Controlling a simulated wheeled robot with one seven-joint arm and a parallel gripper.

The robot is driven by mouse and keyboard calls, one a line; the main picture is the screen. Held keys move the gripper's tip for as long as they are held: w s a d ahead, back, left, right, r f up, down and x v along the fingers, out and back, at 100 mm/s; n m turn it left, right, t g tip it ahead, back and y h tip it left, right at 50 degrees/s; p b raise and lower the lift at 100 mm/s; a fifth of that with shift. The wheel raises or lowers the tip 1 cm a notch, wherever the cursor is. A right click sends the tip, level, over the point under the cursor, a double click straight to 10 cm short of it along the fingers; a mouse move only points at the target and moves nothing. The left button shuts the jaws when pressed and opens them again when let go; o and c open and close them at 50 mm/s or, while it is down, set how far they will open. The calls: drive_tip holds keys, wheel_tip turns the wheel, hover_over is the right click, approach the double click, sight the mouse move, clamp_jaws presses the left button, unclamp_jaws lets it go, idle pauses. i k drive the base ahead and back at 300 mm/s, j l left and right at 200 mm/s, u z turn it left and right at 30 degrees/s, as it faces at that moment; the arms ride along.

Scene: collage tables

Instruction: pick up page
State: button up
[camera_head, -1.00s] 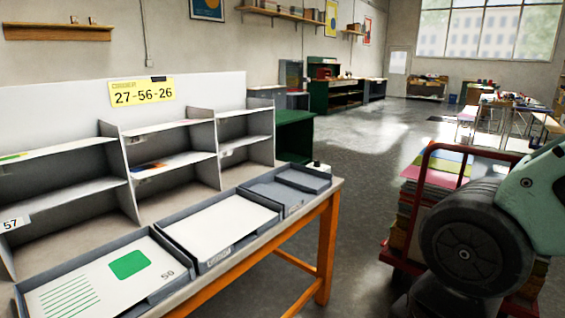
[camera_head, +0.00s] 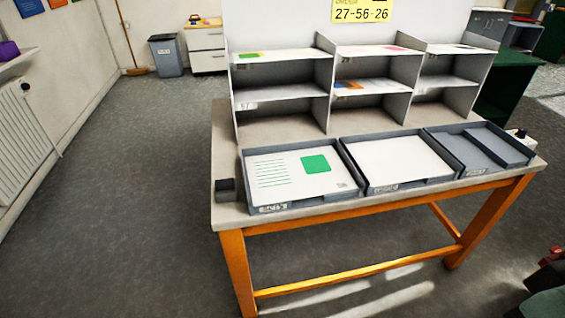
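Several pages are in view, and I cannot tell which one the task means. A white page with a green square and green lines (camera_head: 287,174) lies in the left grey tray (camera_head: 262,208). Blank white paper (camera_head: 400,160) lies in the middle tray (camera_head: 388,187). In the shelf unit (camera_head: 325,78), a page with a green patch (camera_head: 252,55) lies at top left. A page with pink (camera_head: 395,49) lies at top middle, and one with orange and blue (camera_head: 350,86) lies below it. My gripper is not in view.
The right tray (camera_head: 480,149) looks empty of paper. A yellow sign (camera_head: 362,12) reads 27-56-26. A small dark block (camera_head: 226,188) sits at the left end of the orange-legged table (camera_head: 228,215). The floor in front and to the left is clear. A grey bin (camera_head: 166,56) stands behind.

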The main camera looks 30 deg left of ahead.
sight(274, 178)
drive_tip(key=u, duration=1.1)
